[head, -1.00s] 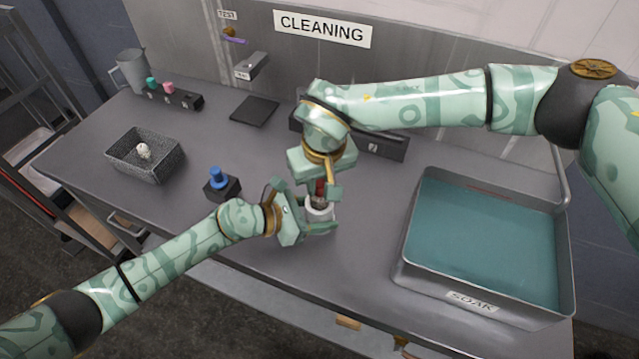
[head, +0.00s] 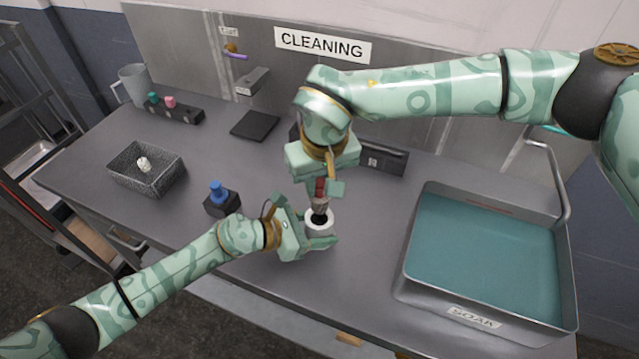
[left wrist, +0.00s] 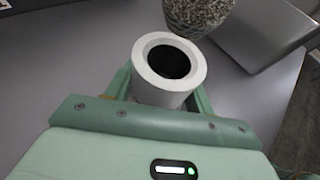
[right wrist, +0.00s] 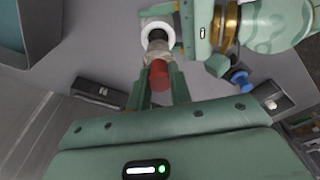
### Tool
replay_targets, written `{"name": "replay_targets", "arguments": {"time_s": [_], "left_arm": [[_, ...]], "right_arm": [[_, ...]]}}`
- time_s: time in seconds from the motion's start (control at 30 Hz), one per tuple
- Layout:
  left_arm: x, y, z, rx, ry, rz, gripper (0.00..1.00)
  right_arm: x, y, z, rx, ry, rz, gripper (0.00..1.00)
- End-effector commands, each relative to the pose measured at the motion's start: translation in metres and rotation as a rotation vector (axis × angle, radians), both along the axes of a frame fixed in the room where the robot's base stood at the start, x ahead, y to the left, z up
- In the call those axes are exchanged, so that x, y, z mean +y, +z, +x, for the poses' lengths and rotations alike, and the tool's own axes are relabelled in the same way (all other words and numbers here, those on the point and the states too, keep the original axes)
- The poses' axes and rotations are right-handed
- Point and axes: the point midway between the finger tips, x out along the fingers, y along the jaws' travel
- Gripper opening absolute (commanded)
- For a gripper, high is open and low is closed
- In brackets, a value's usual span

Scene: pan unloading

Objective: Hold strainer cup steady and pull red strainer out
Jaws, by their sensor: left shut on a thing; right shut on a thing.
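The white strainer cup (head: 318,231) stands upright near the front of the table, with a dark opening. My left gripper (head: 314,236) is shut around its sides. The left wrist view shows the cup (left wrist: 143,88) between the fingers, its opening clear. My right gripper (head: 321,187) is above the cup, shut on the red handle of the strainer (head: 320,184). The strainer's mottled grey lower part hangs over the cup. In the left wrist view this mottled part (left wrist: 196,14) appears apart from the rim. The right wrist view shows the red handle (right wrist: 159,76) between the fingers.
A SOAK basin (head: 407,262) of teal liquid stands at the right. A speckled grey bin (head: 125,180) with a small pale object is at the left. A blue-knobbed black block (head: 222,204) sits near my left forearm. A dark flat pad (head: 254,125) lies at the back.

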Motion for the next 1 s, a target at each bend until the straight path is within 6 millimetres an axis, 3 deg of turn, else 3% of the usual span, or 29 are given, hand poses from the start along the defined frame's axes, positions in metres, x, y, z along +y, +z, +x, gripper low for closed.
{"name": "replay_targets", "arguments": {"time_s": [0.23, 0.27, 0.33, 0.67, 0.77, 1.0], "left_arm": [[0.000, 0.000, 0.000, 0.000, 0.000, -0.001, 0.27], [0.000, 0.000, 0.000, 0.000, 0.000, -0.001, 0.59], [0.000, 0.000, 0.000, 0.000, 0.000, -0.001, 0.79], [0.003, 0.001, -0.001, 0.000, 0.001, 0.000, 0.79], [0.014, 0.005, -0.005, -0.001, 0.001, 0.002, 0.79], [0.061, 0.026, -0.024, 0.000, 0.001, 0.003, 0.79]], "right_arm": [[0.000, 0.001, 0.000, 0.000, 0.000, 0.000, 0.00], [0.000, 0.001, 0.000, 0.000, 0.000, 0.000, 0.00], [0.000, 0.001, 0.000, 0.000, 0.000, 0.000, 0.00], [0.000, 0.001, 0.000, 0.000, 0.000, 0.000, 0.00], [0.000, 0.001, 0.000, 0.000, 0.000, 0.000, 0.00], [0.000, 0.001, 0.000, 0.000, 0.000, 0.000, 0.00]]}}
